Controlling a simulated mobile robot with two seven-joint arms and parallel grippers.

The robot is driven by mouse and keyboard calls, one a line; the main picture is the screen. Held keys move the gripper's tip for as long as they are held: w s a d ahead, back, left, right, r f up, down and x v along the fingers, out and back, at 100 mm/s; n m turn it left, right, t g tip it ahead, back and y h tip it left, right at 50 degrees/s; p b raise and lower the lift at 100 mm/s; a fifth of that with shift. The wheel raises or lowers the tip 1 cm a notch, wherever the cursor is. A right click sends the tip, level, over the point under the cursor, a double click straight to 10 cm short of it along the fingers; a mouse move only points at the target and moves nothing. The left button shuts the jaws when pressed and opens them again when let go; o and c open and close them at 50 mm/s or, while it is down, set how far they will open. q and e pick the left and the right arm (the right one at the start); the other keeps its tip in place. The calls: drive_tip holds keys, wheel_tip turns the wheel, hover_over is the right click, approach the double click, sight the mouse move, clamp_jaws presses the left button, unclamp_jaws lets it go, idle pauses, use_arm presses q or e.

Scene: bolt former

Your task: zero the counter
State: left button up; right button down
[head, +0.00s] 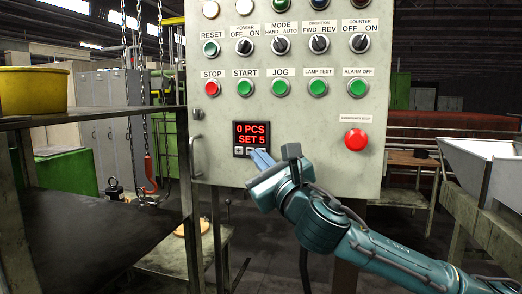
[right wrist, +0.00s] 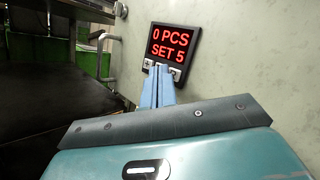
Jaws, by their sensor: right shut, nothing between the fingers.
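The counter (head: 251,134) is a small black display on the control panel, with red text reading "0 PCS" and "SET 5". It also shows in the right wrist view (right wrist: 170,44), with small buttons along its lower edge. My right gripper (head: 259,156) is shut and empty, its blue fingers pointing at the lower edge of the counter. In the right wrist view the fingertips (right wrist: 158,68) overlap the button row and hide part of it. I cannot tell whether they touch a button. My left gripper is not in view.
The grey panel (head: 300,180) carries knobs, a red STOP button (head: 212,88), several green buttons and a large red emergency stop (head: 355,140). A dark shelf (head: 90,215) with a yellow bowl (head: 33,90) stands left. A chain hook (head: 149,172) hangs beside the panel. A metal hopper (head: 485,160) stands right.

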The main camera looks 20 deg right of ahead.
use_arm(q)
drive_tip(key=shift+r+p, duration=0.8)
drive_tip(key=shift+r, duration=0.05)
use_arm(e)
drive_tip(key=s+a, duration=0.3)
drive_tip(key=s, duration=0.2)
drive_tip(key=shift+a, duration=0.25)
drive_tip(key=shift+f, duration=0.1)
drive_tip(key=s+a+f+m+g+y+p, duration=0.1)
drive_tip(key=a+f+m+g, duration=0.15)
drive_tip(key=f+m, duration=0.85)
drive_tip(key=s+a+f+m+g+y+p, duration=0.15)
drive_tip(key=f+m+g, duration=0.4)
drive_tip(key=f, duration=0.85)
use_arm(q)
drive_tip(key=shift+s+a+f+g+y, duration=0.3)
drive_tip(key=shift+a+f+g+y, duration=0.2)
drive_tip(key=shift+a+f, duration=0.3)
use_arm(e)
drive_tip(key=s+d+f+m+g+h, duration=0.2)
drive_tip(key=s+d+f+m, duration=0.1)
drive_tip(key=s+f+m, duration=1.7)
wheel_tip(320, 180, down, 3)
drive_tip(key=m, duration=0.4)
drive_tip(key=shift+g, duration=0.3)
